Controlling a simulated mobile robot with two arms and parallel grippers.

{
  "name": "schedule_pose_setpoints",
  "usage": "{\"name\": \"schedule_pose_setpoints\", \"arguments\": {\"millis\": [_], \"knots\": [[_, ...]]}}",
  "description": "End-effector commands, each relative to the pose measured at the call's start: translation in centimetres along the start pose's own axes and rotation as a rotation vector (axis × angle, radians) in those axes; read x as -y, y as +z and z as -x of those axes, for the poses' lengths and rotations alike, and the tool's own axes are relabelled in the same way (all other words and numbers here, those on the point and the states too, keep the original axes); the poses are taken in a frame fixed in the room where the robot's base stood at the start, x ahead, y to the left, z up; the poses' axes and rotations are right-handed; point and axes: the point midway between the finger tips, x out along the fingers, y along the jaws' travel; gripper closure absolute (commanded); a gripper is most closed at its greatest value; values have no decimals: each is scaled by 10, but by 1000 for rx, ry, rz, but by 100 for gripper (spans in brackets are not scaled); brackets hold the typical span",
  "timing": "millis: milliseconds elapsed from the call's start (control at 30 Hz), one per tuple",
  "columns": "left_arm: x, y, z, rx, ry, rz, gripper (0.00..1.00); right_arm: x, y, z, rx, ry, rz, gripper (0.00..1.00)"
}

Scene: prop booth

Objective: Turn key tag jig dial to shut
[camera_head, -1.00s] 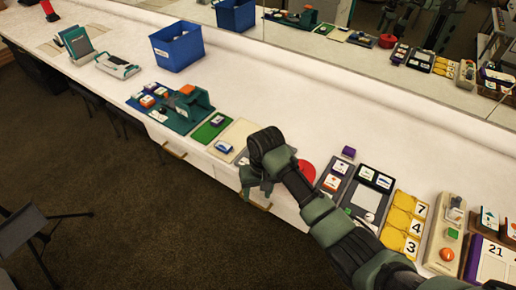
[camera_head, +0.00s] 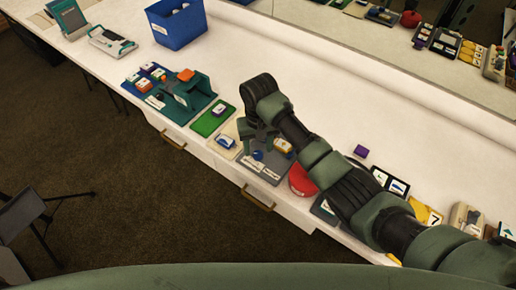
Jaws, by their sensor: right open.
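A grey board (camera_head: 270,173) lies near the counter's front edge, with a round blue knob (camera_head: 258,155) and small white labels on it. It may be the key tag jig with its dial; the labels are too small to read. An orange-and-white block (camera_head: 283,146) sits at its back. My right gripper (camera_head: 262,142) is open and empty, just above and behind the knob, over the board's back left part. The gripper and wrist hide part of the board. I cannot tell whether a finger touches the knob. My left gripper is not in view.
A red round thing (camera_head: 302,181) stands right of the board, under my forearm. To the left lie a cream mat (camera_head: 226,142), a green mat (camera_head: 212,120) and a teal jig (camera_head: 190,92). A blue bin (camera_head: 178,27) stands farther back.

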Motion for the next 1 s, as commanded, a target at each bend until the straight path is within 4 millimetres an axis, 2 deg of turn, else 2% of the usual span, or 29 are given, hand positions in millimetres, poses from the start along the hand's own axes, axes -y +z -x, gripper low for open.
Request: {"name": "schedule_pose_setpoints", "arguments": {"millis": [100,200,400,500,533,567,700,1000], "knots": [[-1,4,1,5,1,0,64,0,1,-16,3,2,0,50],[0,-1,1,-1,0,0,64,0,0,-24,1,1,1,50],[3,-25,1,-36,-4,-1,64,0,0,-28,-1,0,1,50],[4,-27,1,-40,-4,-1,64,0,0,-28,-1,0,1,50],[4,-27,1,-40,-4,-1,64,0,0,-28,-1,0,1,52],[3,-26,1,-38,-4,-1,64,0,0,-28,-1,0,1,61],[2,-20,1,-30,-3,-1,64,0,0,-28,-1,0,1,100],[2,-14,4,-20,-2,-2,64,0,0,-27,-1,1,21,100]]}}
